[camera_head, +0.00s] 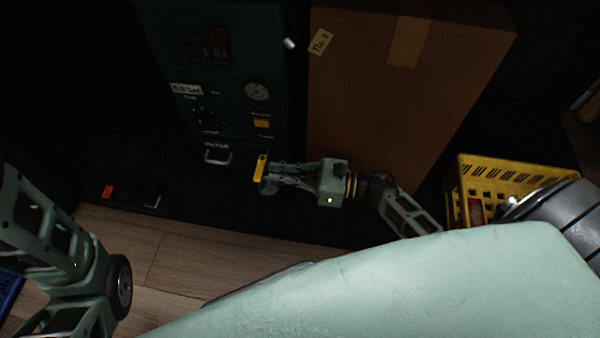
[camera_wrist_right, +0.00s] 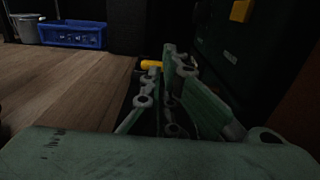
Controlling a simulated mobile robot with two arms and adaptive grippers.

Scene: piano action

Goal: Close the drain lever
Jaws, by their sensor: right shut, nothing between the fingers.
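The yellow drain lever (camera_head: 260,168) is low at the front of the dark green machine (camera_head: 225,75), below its right part. In the head view it looks long and narrow, almost upright in the picture. In the right wrist view its yellow end (camera_wrist_right: 151,64) shows just beyond and left of the fingertips, partly hidden by them. My right gripper (camera_head: 268,180) is shut and empty, right beside the lever; I cannot tell whether it touches. Its fingers (camera_wrist_right: 168,62) also show in the wrist view. My left arm shows at the left edge, but its gripper is out of view.
The machine has a gauge (camera_head: 257,91), a yellow switch (camera_head: 262,123) and a filter handle (camera_head: 217,155). A cardboard box (camera_head: 385,100) stands right of it, with a yellow crate (camera_head: 515,172) beyond. A blue bin (camera_wrist_right: 73,34) stands far off. The wooden floor (camera_wrist_right: 60,95) is clear in front.

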